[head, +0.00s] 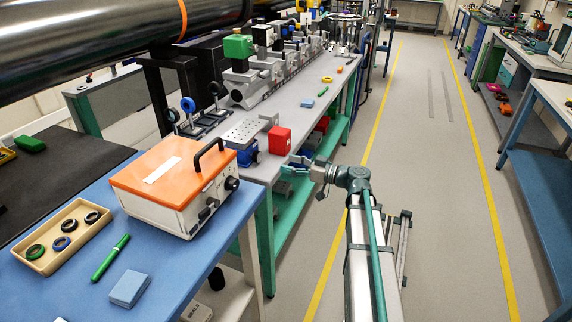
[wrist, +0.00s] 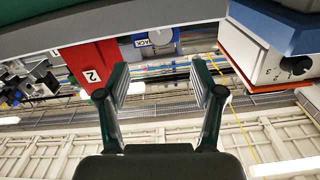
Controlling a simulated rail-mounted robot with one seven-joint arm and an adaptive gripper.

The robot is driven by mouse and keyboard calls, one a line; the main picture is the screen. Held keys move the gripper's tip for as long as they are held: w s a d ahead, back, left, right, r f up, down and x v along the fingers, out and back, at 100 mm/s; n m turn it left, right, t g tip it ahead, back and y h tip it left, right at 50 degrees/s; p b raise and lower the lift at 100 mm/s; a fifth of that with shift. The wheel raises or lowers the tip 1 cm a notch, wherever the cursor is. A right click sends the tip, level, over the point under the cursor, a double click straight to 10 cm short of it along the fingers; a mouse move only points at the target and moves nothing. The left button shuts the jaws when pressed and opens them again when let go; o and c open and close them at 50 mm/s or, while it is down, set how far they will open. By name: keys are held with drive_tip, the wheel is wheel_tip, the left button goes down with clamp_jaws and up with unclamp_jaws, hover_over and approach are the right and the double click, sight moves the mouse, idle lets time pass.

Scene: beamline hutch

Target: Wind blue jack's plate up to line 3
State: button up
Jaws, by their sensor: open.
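The blue jack (head: 248,153) stands on the grey bench, with a perforated metal plate (head: 246,131) on top. Its body is partly hidden by the orange-topped case in the head view. In the wrist view, which looks upside down, the jack (wrist: 138,41) shows at the top with a pale round knob (wrist: 160,36) and part of the word "JACK". I cannot read any height lines on it. My gripper (head: 293,166) is beside the bench's aisle edge, apart from the jack. In the wrist view my gripper (wrist: 159,75) is open and empty, with the knob beyond its fingertips.
A red block (head: 280,140) stands right next to the jack; it bears a "2" in the wrist view (wrist: 95,62). An orange-topped case (head: 175,175) stands on the blue table in front. Optics (head: 188,105) stand behind. The aisle (head: 430,170) is clear.

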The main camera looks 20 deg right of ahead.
sight(259, 155)
drive_tip(key=w+a+m+b, duration=0.1)
drive_tip(key=w+a, duration=0.1)
drive_tip(key=a, duration=0.1)
drive_tip(key=w+a+m+b, duration=0.1)
drive_tip(key=w+a+m, duration=0.1)
drive_tip(key=w, duration=0.1)
drive_tip(key=w+a+m+b, duration=0.1)
drive_tip(key=w+a+b, duration=0.1)
drive_tip(key=a, duration=0.1)
drive_tip(key=shift+w+a+m, duration=0.2)
drive_tip(key=shift+a+m, duration=0.1)
drive_tip(key=shift+a, duration=0.05)
drive_tip(key=n, duration=0.1)
drive_tip(key=n+p, duration=0.1)
drive_tip(key=n, duration=0.1)
drive_tip(key=shift+s+d+r, duration=0.1)
drive_tip(key=shift+s, duration=0.1)
drive_tip(key=n+p, duration=0.3)
drive_tip(key=n, duration=0.1)
drive_tip(key=shift+r+n, duration=0.15)
drive_tip(key=shift+n, duration=0.25)
drive_tip(key=s+d+m+p, duration=0.7)
drive_tip(key=s+d, duration=0.1)
drive_tip(key=d, duration=0.1)
drive_tip(key=shift+f+p, duration=0.3)
drive_tip(key=shift+f, duration=0.05)
